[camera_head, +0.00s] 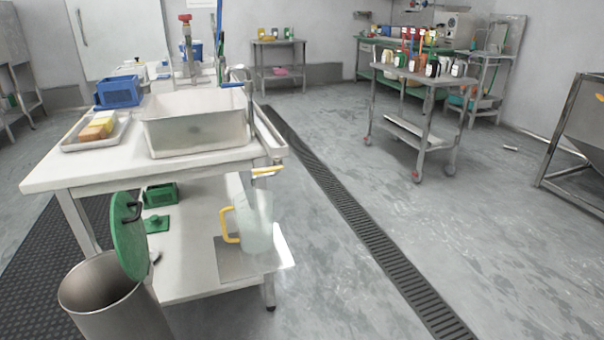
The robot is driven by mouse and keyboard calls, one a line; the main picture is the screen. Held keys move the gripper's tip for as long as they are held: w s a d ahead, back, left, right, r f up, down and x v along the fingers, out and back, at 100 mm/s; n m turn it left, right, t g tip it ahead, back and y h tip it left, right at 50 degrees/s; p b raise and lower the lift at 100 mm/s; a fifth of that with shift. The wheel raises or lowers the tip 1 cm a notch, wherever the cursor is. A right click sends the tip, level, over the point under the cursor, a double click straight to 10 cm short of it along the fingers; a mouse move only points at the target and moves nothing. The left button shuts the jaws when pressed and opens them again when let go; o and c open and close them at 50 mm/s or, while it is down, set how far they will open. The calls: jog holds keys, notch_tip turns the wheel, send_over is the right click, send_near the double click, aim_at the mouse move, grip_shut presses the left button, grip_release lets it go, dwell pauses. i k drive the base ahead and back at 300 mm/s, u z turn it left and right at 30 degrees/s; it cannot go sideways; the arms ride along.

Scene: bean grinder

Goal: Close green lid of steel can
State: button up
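The steel can (125,318) stands on the floor at the lower left, in front of the white table. Its mouth is uncovered and its inside looks dark and empty as far as it shows. The can's bottom is cut off by the picture's lower edge. The green lid (128,245) stands open, nearly upright, at the can's right rear rim. My gripper is not in view.
A white table (60,178) stands just behind the can, bearing a steel tub (198,130) and a tray (70,147) with blocks. Its lower shelf holds a pitcher (256,222) and a green crate (165,193). A dark mat (35,265) lies left. Floor right is mostly clear.

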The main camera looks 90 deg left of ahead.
aim_at(127, 228)
jog(key=i, duration=0.25)
jog(key=u, duration=4)
jog(key=i, duration=0.5)
jog(key=u, duration=0.55)
jog(key=k, duration=1.1)
jog(key=z, duration=0.7)
jog(key=i, duration=0.3)
jog(key=u, duration=0.25)
